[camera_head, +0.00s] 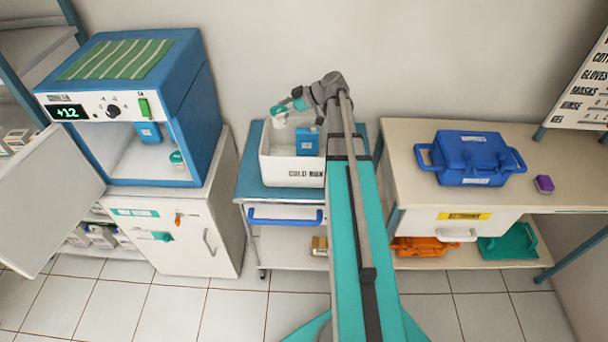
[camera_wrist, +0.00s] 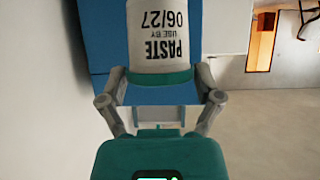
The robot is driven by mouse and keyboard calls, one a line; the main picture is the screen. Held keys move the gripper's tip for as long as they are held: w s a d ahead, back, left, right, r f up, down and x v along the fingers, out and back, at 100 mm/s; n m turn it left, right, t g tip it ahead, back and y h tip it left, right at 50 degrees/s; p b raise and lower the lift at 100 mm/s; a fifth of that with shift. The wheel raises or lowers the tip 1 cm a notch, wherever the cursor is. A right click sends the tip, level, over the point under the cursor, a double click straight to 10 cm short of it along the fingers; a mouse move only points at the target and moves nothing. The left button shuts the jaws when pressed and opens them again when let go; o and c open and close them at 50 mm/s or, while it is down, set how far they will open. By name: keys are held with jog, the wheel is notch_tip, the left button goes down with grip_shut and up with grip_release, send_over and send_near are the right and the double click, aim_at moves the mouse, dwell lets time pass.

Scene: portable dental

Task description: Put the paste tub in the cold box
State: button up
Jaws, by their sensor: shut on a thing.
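The paste tub (camera_wrist: 165,40) is white with a teal band and black print reading PASTE, USE BY 06/27, upside down in the wrist view. My gripper (camera_wrist: 161,75) is shut on it, one finger on each side. In the head view my gripper (camera_head: 291,105) reaches over the left part of the cold box, and the tub shows small and pale (camera_head: 279,120) below it. The white cold box (camera_head: 291,177) is open-topped and stands on a blue-topped cart. The tub appears above or at its rim; its exact height is hard to tell.
A blue pack (camera_head: 307,143) is in the cold box's right part. The open blue cabinet (camera_head: 182,87) at left holds another blue pack (camera_head: 148,132) and a teal-lidded tub (camera_head: 177,159). A bench at right carries a blue case (camera_head: 471,157) and a purple block (camera_head: 544,184).

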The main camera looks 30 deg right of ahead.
aim_at(284, 125)
jog(key=s+f+b, duration=0.1)
jog(key=f+n+g, duration=0.1)
jog(key=s+f+n+y+b, duration=0.1)
jog(key=f, duration=0.1)
jog(key=shift+s+a+g+b, duration=0.35)
jog(key=shift+g, duration=0.05)
jog(key=shift+s+a+f+n+g+y+b, duration=0.2)
jog(key=shift+s+n+g+y+b, duration=0.1)
jog(key=shift+s+n+g, duration=0.15)
jog(key=shift+f, duration=0.1)
notch_tip(284, 125, down, 6)
jog(key=b, duration=0.6)
jog(key=shift+f+b, duration=1.9)
jog(key=shift+b, duration=0.1)
jog(key=shift+f+b, duration=0.55)
jog(key=shift+b, duration=0.05)
jog(key=o, duration=1)
jog(key=shift+s, duration=0.1)
